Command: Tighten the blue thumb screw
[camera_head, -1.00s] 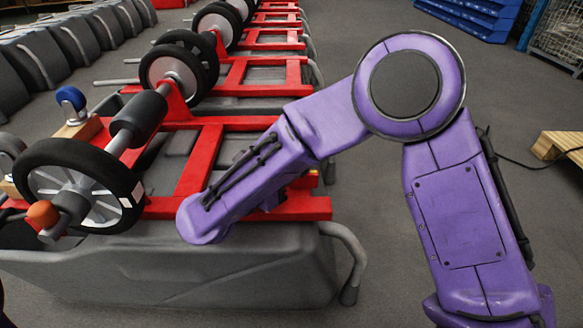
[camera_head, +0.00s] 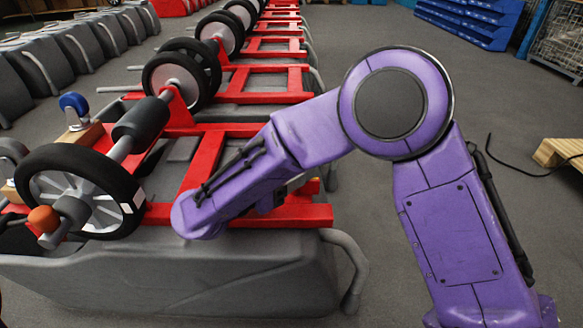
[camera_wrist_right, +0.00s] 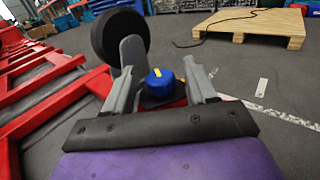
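My right gripper (camera_wrist_right: 160,75) is open, with one grey finger on each side of the knob. A gap shows on both sides; how far the fingertips reach past the knob is hard to tell. In the head view my purple right arm (camera_head: 300,135) reaches left over the front tank (camera_head: 170,275), and its gripper and the screw are hidden behind it. My left gripper is not in view.
Red frames (camera_head: 205,160) sit on the grey tanks, with black wheels (camera_head: 75,190) on an axle. A wooden pallet (camera_head: 562,149) lies on the floor at right.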

